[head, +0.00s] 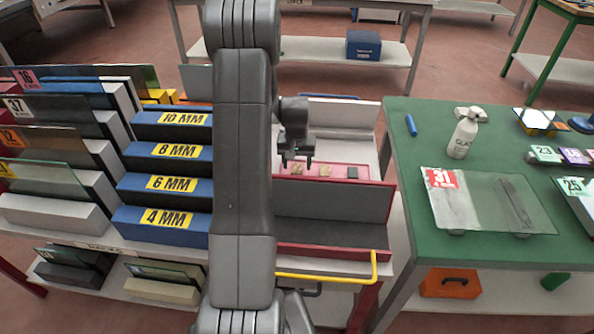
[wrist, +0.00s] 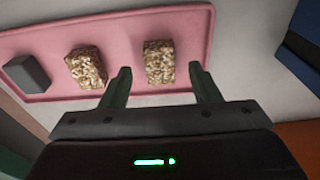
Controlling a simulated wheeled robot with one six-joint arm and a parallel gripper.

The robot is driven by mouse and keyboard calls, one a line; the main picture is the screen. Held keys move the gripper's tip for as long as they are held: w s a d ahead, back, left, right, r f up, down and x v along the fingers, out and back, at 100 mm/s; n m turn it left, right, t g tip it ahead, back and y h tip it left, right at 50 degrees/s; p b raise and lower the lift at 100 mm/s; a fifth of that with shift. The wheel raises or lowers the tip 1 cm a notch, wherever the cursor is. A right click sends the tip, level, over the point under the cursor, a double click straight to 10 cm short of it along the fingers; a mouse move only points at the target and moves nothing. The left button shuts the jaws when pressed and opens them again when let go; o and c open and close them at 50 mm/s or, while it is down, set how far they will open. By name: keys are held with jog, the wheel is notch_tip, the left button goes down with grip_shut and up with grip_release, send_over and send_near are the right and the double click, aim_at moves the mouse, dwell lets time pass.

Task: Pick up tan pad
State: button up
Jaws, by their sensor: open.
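Two speckled tan pads lie in a pink tray. One tan pad (wrist: 159,62) appears between my fingertips in the wrist view, and the other tan pad (wrist: 86,67) is to its left. In the head view they show as a left pad (head: 297,169) and a right pad (head: 325,171). The pink tray (wrist: 122,40) also shows in the head view (head: 340,167). My gripper (wrist: 160,80) is open and empty. In the head view my gripper (head: 296,163) hangs over the tray's left end.
A dark grey block (wrist: 27,73) shares the tray. A red-edged drawer (head: 325,233) with a yellow handle (head: 375,266) is in front. Blue labelled steps (head: 165,187) stand left. A green table (head: 410,165) with a glass sheet (head: 490,203) and white bottle (head: 464,135) stands right.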

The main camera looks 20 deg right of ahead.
jog(key=shift+w+f, duration=0.1)
jog(key=shift+f, duration=0.7)
jog(key=shift+c, duration=0.5)
jog(key=c, duration=0.9)
jog(key=shift+c, duration=0.2)
jog(key=shift+r, duration=0.15)
